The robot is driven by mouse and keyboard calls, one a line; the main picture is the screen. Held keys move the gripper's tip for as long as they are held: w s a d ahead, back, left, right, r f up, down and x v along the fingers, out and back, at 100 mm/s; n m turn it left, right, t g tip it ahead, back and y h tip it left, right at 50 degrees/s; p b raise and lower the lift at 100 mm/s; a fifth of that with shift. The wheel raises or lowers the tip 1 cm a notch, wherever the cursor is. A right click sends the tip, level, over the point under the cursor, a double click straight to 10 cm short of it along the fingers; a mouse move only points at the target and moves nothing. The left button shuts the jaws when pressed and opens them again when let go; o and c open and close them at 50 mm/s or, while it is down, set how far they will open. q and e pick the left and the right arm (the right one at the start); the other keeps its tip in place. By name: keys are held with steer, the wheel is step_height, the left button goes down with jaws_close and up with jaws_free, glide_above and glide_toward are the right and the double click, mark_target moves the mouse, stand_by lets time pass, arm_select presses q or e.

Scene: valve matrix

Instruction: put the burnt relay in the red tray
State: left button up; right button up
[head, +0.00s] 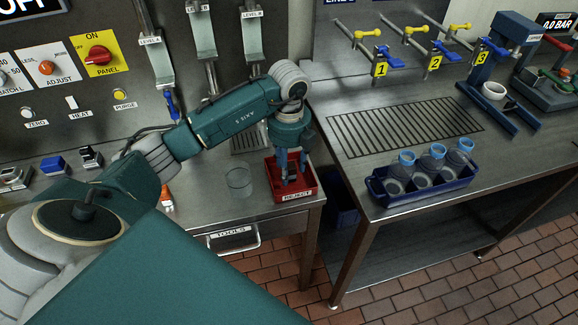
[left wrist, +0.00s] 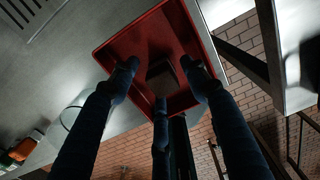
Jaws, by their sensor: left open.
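The red tray (head: 271,180) sits at the right front corner of the left bench, with a label reading REJECT on its front. It also shows in the left wrist view (left wrist: 128,40). A small dark block, apparently the burnt relay (left wrist: 164,76), lies inside the tray on its floor. My left gripper (head: 291,172) points down into the tray. Its fingers (left wrist: 160,80) are open and spread around the block, with visible gaps to it. In the head view the block is hidden by the fingers and tray wall. My right gripper is not in view.
A clear glass (head: 239,182) stands just left of the tray. An orange object (head: 167,197) lies farther left.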

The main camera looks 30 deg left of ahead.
mark_target(289, 166)
arm_select(q)
steer(key=shift+r, duration=0.45)
step_height(289, 166, up, 11)
steer(key=b, duration=0.2)
steer(key=shift+s+d, duration=0.1)
steer(key=shift+s, duration=0.05)
